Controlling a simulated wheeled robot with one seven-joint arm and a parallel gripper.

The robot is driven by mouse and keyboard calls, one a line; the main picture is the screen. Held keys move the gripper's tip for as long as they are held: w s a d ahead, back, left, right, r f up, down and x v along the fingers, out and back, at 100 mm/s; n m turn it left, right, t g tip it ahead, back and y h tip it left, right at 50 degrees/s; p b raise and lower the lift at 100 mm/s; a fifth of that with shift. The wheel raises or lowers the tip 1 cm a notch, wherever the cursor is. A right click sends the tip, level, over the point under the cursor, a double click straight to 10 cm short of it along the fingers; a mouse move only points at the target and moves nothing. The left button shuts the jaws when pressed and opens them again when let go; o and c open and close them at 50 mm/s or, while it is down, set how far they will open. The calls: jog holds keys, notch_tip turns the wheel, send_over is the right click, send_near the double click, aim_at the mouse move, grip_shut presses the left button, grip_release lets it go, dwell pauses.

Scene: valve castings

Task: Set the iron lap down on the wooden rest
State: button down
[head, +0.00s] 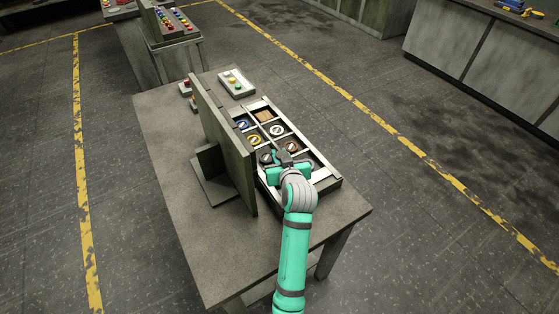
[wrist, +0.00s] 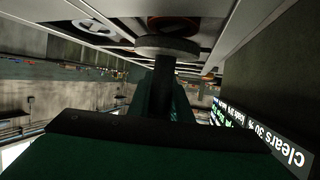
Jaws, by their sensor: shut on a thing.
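My gripper (head: 284,160) is over the near part of a compartmented tray (head: 327,183) on the table. In the wrist view my gripper (wrist: 165,72) is shut on a grey round disc, seemingly the iron lap (wrist: 166,45), at its fingertips. The tray cells are close by in that view; whether the disc touches them I cannot tell. In the head view my gripper mostly hides the disc. A tan, wood-coloured square, seemingly the wooden rest (head: 264,115), lies in a far cell of the tray.
Other cells hold round pieces: blue (head: 243,124), pale (head: 277,130), yellow (head: 254,139) and copper-brown (head: 292,147). An upright panel (head: 226,145) stands close along the tray's left side. A button box (head: 236,84) sits behind the tray. The table's front left is bare.

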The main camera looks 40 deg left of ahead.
notch_tip(320, 180, up, 12)
dwell(0.7)
jog(key=shift+s+a, duration=0.1)
